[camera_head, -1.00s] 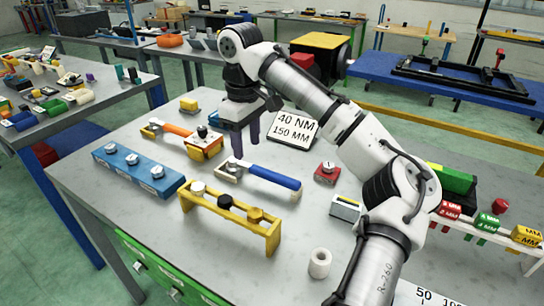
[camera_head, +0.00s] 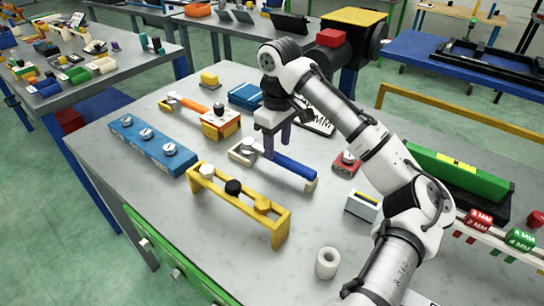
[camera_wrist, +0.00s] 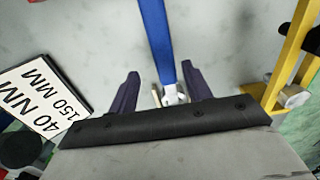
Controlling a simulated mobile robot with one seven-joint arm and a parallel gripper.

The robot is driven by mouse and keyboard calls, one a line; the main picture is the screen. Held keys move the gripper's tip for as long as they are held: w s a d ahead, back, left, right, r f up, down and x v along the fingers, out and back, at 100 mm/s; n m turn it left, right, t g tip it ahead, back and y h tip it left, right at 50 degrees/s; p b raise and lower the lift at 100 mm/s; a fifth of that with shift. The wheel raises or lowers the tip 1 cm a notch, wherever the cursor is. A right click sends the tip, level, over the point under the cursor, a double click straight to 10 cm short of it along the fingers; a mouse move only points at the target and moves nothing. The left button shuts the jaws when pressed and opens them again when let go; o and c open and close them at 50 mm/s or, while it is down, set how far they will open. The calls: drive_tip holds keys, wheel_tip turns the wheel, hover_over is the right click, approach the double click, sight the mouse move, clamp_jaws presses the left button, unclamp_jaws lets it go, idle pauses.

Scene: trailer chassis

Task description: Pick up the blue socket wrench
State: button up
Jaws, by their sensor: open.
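The blue socket wrench (camera_head: 292,167) lies on the grey workbench, its metal head at the left end and its blue handle running down to the right. My gripper (camera_head: 277,148) is over the head end of the handle, fingers pointing down. In the wrist view the blue handle (camera_wrist: 156,40) runs between the two dark, spread fingers of my gripper (camera_wrist: 162,88). Neither finger visibly touches it there. The near part of the wrench is hidden behind the gripper body. I cannot tell the exact height of the fingertips.
A yellow rack (camera_head: 240,205) with several caps stands in front of the wrench. An orange-handled wrench (camera_head: 190,106) and a blue block (camera_head: 150,143) lie to the left. A red block (camera_head: 346,164) is right of the handle. A 40 NM sign (camera_wrist: 42,98) stands close by.

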sight(276, 154)
drive_tip(key=shift+s+a+f+p, duration=0.1)
drive_tip(key=shift+s+f+p, duration=0.1)
drive_tip(key=shift+f, duration=1.15)
drive_tip(key=shift+s+a+f+p, duration=0.1)
drive_tip(key=shift+s+f+p, duration=0.05)
drive_tip(key=shift+f, duration=1.2)
drive_tip(key=shift+c, duration=0.3)
clamp_jaws()
drive_tip(key=shift+r, duration=0.1)
